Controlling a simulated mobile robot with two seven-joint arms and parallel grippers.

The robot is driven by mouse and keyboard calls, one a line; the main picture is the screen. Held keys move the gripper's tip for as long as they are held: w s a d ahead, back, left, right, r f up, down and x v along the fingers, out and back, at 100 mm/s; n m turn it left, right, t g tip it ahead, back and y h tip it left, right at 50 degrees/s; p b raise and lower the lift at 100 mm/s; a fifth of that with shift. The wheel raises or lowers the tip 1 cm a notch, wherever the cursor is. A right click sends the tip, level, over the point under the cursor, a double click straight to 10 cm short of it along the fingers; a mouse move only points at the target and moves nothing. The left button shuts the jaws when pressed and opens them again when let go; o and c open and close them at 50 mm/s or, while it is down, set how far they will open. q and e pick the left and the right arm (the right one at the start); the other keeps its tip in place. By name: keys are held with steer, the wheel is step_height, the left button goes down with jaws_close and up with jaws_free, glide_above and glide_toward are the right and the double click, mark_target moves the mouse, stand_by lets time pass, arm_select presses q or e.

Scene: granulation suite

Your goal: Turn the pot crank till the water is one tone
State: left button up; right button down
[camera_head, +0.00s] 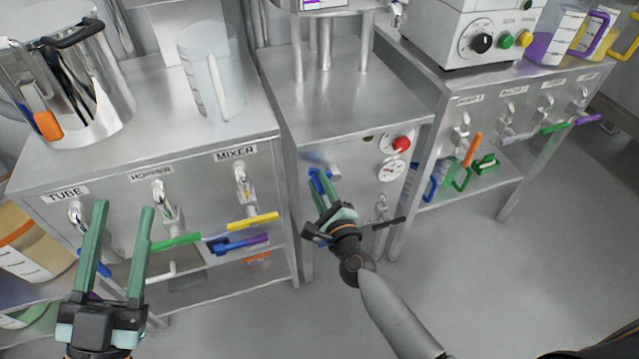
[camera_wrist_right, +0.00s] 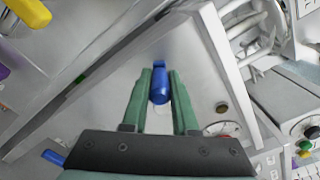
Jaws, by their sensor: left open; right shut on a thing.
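My right gripper (camera_head: 318,178) is shut on a blue handle (camera_wrist_right: 160,86) at the front panel of the middle steel cabinet (camera_head: 345,100). The right wrist view shows the blue handle between the green fingers. In the head view the fingers partly cover it. My left gripper (camera_head: 124,205) is open and empty, in front of the left cabinet. A shiny steel pot (camera_head: 95,85) with a black handle and an orange grip (camera_head: 45,124) stands on the left counter. I see no water in it, and I cannot tell which part is the pot crank.
A clear jug (camera_head: 212,80) stands on the left counter. Taps with coloured levers line the left cabinet (camera_head: 200,160) and right cabinet (camera_head: 490,100). A red button (camera_head: 401,144) and gauge (camera_head: 392,169) are right of my right gripper. The floor (camera_head: 490,280) at right is clear.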

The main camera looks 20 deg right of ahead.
steer(key=shift+f+n, duration=0.15)
steer(key=shift+n, duration=0.15)
steer(key=n, duration=0.1)
steer(key=f+n, duration=0.1)
steer(key=shift+a+f+n, duration=0.2)
steer(key=shift+a+n, duration=0.15)
steer(key=shift+n, duration=0.05)
steer(key=d+f+n, duration=0.4)
steer(key=f+n, duration=0.3)
steer(key=n, duration=1)
arm_select(q)
step_height(320, 180, down, 18)
steer(key=w+a+n+g+y+p, duration=0.1)
steer(key=w+n+g+y+p, duration=0.1)
steer(key=n+g+y+p, duration=0.1)
steer(key=n+g+y, duration=0.1)
steer(key=g+y, duration=0.1)
steer(key=g, duration=0.1)
steer(key=shift+w+a+r+n+g+y, duration=0.2)
steer(key=shift+n+g+y, duration=0.1)
steer(key=shift+n+y, duration=0.1)
arm_select(e)
steer(key=d+r+n, duration=0.1)
steer(key=d+n, duration=0.5)
steer(key=n, duration=0.7)
steer(key=shift+w+d+r+n, duration=0.15)
steer(key=shift+d+r+n, duration=0.15)
steer(key=shift+d, duration=0.05)
